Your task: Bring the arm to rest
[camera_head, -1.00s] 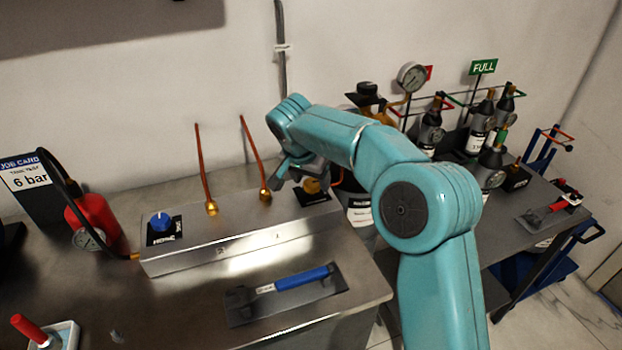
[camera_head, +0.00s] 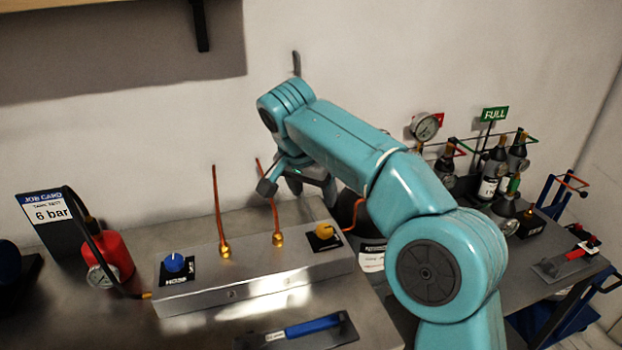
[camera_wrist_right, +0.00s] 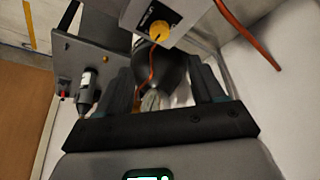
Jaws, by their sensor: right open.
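My right arm, teal, reaches in from the lower right in the head view. Its right gripper (camera_head: 297,184) is open and hangs above the back right part of the metal manifold box (camera_head: 255,290). The right wrist view shows its two dark fingers apart, with nothing held between them (camera_wrist_right: 163,90). Beyond the fingers is a dark rounded cylinder (camera_wrist_right: 165,72), partly hidden. The box's yellow knob (camera_head: 324,231) is clear of the gripper and also shows in the wrist view (camera_wrist_right: 159,31). My left gripper is not in view.
Two copper tubes (camera_head: 218,205) rise from the box close to the gripper. A red cylinder (camera_head: 112,255) with a gauge and black hose stands left. A blue-handled tool (camera_head: 312,326) lies in front. Small bottles (camera_head: 494,170) stand on the right bench. A shelf (camera_head: 90,12) hangs upper left.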

